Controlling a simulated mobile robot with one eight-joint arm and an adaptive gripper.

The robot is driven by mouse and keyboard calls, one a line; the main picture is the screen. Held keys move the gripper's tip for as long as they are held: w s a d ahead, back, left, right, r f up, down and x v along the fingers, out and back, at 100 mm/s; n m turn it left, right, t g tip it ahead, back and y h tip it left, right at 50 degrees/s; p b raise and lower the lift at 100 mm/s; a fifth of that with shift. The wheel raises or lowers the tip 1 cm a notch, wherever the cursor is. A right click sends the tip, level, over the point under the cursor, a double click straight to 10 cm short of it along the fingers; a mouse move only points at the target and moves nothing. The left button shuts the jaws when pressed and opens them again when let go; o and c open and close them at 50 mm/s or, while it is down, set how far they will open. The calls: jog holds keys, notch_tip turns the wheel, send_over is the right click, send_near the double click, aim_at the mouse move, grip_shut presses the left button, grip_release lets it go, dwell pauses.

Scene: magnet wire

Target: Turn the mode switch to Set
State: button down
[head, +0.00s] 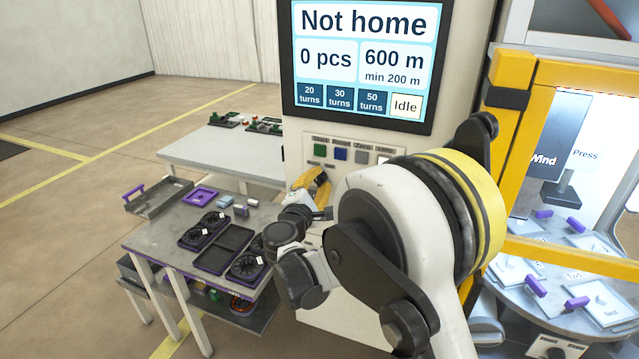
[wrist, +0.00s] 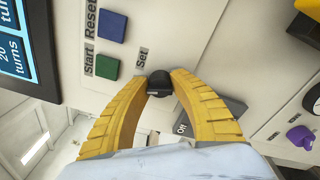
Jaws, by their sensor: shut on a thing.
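The mode switch is a black knob (wrist: 159,82) on the white machine panel in the wrist view. A "Set" label is beside it at its upper left, and an "Off" label is lower right, by a grey plate. My gripper (wrist: 160,80) has its two yellow fingers shut on the knob, one tip on each side. I cannot tell which way the knob points. In the head view my gripper (head: 314,183) is at the panel below the buttons, and it hides the knob there.
A green button (wrist: 106,67) and a blue button (wrist: 112,26) are close to the knob. The screen (head: 362,60) reads "Not home" and "Idle". A grey table (head: 160,228) with black trays stands left. A yellow-framed enclosure (head: 520,90) is at right.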

jog(key=m+b, duration=0.1)
jog(key=m, duration=0.4)
jog(key=shift+f+m+b, duration=0.2)
jog(key=shift+m+b, duration=0.15)
jog(key=shift+m, duration=0.05)
jog(key=m+h+b, duration=0.1)
jog(key=m, duration=0.4)
dwell(0.4)
jog(key=c, duration=1.1)
grip_release()
jog(key=v, duration=1.2)
jog(key=shift+f, duration=0.15)
